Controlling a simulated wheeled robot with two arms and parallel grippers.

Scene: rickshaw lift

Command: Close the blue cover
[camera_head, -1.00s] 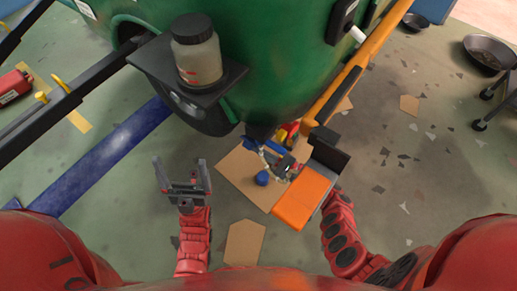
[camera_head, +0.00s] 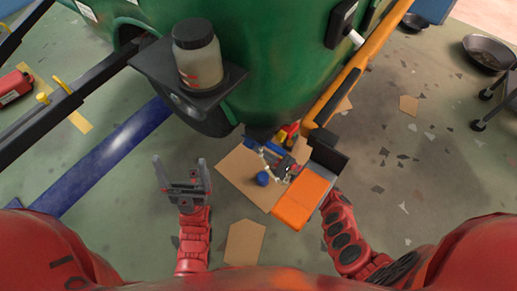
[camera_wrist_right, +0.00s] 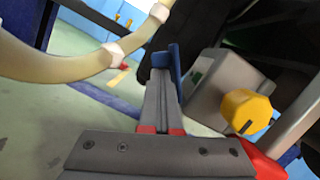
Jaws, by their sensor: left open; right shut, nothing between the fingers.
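A small blue round cap (camera_head: 263,179) shows below the green body in the head view. A blue bar-like part (camera_head: 272,146) lies just above it. In the right wrist view an upright blue piece (camera_wrist_right: 175,66) stands at my fingertips; I cannot tell which blue part is the cover, or whether the fingers touch it. My right gripper (camera_wrist_right: 162,82) is shut with nothing held. In the head view its arm passes beside the orange box, which partly hides the hand (camera_head: 287,168). My left gripper (camera_head: 181,170) is open and empty above the floor.
The green body (camera_head: 270,70) carries a jar (camera_head: 197,55) on a black shelf. An orange box (camera_head: 303,198) stands close to my right arm. In the wrist view a pale hose (camera_wrist_right: 75,60) and a yellow knob (camera_wrist_right: 248,110) flank the fingers. Cardboard (camera_head: 244,243) lies on the floor.

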